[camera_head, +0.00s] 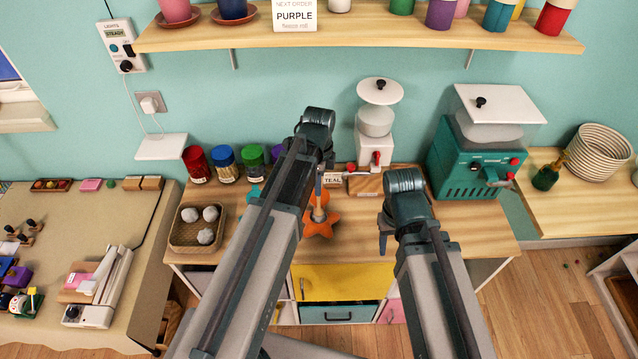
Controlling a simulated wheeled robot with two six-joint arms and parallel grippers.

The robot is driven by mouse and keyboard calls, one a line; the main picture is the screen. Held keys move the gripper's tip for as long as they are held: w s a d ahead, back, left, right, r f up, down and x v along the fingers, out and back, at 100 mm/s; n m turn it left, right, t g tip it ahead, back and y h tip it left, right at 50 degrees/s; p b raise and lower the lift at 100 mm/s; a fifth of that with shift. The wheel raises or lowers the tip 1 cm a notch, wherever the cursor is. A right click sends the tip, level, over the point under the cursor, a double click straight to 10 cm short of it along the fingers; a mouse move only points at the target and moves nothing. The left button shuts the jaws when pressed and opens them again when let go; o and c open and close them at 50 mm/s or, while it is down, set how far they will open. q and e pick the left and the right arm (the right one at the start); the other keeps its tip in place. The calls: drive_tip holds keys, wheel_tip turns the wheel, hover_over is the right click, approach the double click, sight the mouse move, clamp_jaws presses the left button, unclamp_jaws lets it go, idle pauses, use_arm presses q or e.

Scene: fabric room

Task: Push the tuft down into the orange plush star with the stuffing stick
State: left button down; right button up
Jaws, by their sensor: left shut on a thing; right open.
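The orange plush star (322,229) stands on the wooden worktop, partly hidden behind my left arm. My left gripper (321,172) is above the star, mostly covered by its own wrist, and is shut on the thin stuffing stick (319,190). The stick points down at the top of the star. A small pale patch (319,213) shows where stick and star meet; I cannot tell whether it is the tuft or part of the stick. My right gripper (384,240) is open and empty, to the right of the star near the worktop's front edge.
A wicker basket (180,240) with white tufts (205,236) sits on the left. Colored jars (226,165) line the back. A white machine (376,135) and a teal machine (478,165) stand behind. The front right worktop is clear.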

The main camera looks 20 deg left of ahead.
use_arm(q)
drive_tip(key=shift+f+b, duration=1.9)
idle(0.9)
idle(0.9)
wheel_tip(320, 180, up, 11)
drive_tip(key=p, duration=1.1)
drive_tip(key=shift+r, duration=0.1)
idle(0.4)
